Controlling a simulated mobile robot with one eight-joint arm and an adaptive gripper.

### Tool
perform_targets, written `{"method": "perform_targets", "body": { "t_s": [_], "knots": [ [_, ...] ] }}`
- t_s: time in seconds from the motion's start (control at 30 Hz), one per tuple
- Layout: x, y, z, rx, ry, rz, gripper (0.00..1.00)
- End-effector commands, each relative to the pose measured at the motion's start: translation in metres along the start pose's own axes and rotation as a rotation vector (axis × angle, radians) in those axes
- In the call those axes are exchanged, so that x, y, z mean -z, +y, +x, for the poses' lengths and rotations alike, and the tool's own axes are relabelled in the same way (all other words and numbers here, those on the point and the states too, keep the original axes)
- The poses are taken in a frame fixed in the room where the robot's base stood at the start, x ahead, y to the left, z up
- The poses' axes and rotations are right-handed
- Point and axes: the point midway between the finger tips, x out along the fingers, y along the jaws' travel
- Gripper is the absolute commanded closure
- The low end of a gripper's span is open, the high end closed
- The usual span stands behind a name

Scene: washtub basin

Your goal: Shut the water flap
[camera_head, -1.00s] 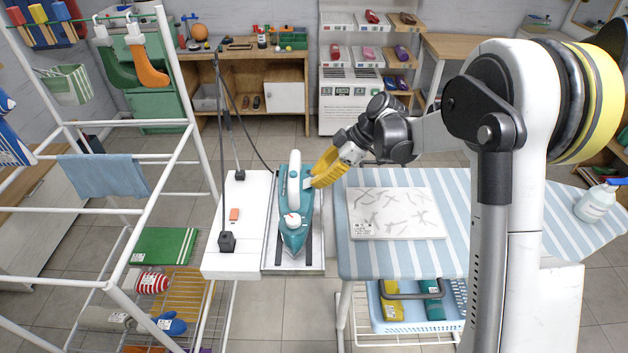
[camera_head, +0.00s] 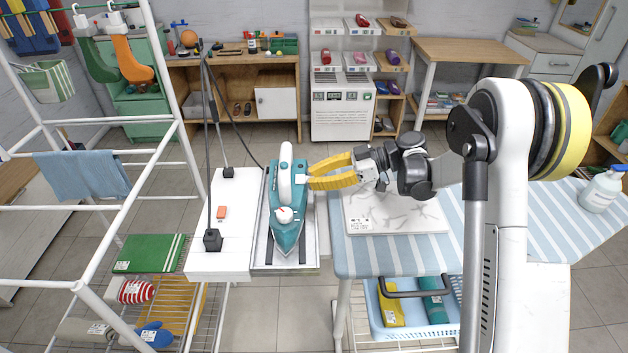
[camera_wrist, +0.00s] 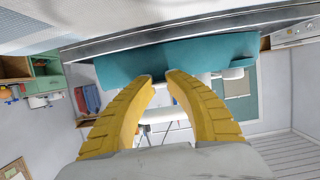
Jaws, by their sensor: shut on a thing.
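The teal iron (camera_head: 287,232) with a white handle (camera_head: 286,172) and a white dial stands on the metal rest of the white stand, its pointed end toward me. It also shows as a teal body across the top of the wrist view (camera_wrist: 200,55). My gripper (camera_head: 310,178) reaches in from the right, its yellow fingers nearly level. The tips are close together (camera_wrist: 160,77) at the iron's right side, on a small pale part there that looks like the water flap (camera_head: 303,184). The fingers hide most of it, so its angle cannot be told.
The striped ironing board (camera_head: 390,255) with a pale patterned sheet (camera_head: 425,212) lies under my arm. A drying rack (camera_head: 110,255) stands at the left.

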Motion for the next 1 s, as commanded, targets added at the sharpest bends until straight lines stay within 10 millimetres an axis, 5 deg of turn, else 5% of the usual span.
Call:
{"method": "perform_targets", "body": {
  "t_s": [0.37,0.4,0.5,0.83,1.0],
  "knots": [
    [0.0,0.0,0.0,0.001,0.005,0.0,1.0],
    [0.0,0.0,0.0,0.001,0.005,0.0,0.8],
    [0.0,0.0,0.0,0.001,0.004,0.0,0.57],
    [0.0,0.0,-0.003,-0.001,0.004,0.0,0.57],
    [-0.001,0.0,-0.026,-0.003,0.004,0.002,0.57]
  ]
}}
